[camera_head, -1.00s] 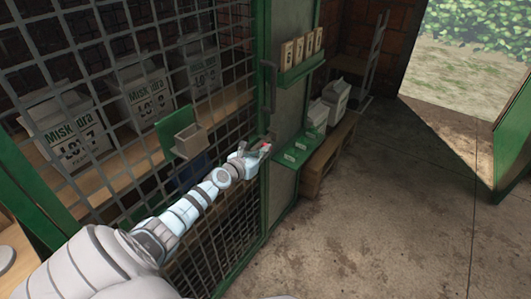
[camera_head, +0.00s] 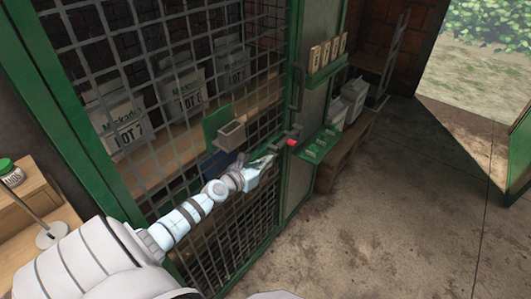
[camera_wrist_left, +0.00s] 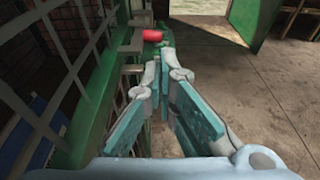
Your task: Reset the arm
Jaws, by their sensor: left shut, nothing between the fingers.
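My left arm reaches in from the left in the head view. Its gripper (camera_head: 268,161) is shut and empty, in front of the mesh cage door. In the left wrist view, the fingers (camera_wrist_left: 166,62) meet at their tips in a narrow V. A small red piece (camera_head: 291,142) on the green door frame stands a little beyond the fingertips, apart from them. The red piece (camera_wrist_left: 153,36) also shows past the fingertips in the left wrist view. My right gripper is not in view.
Behind the mesh (camera_head: 160,150) stand lettered lot bags (camera_head: 122,135) on a wooden shelf. A grey box (camera_head: 231,135) is mounted on the mesh near my gripper. A green ledge (camera_head: 318,146) is right of the door. Concrete floor (camera_head: 400,220) is open at right.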

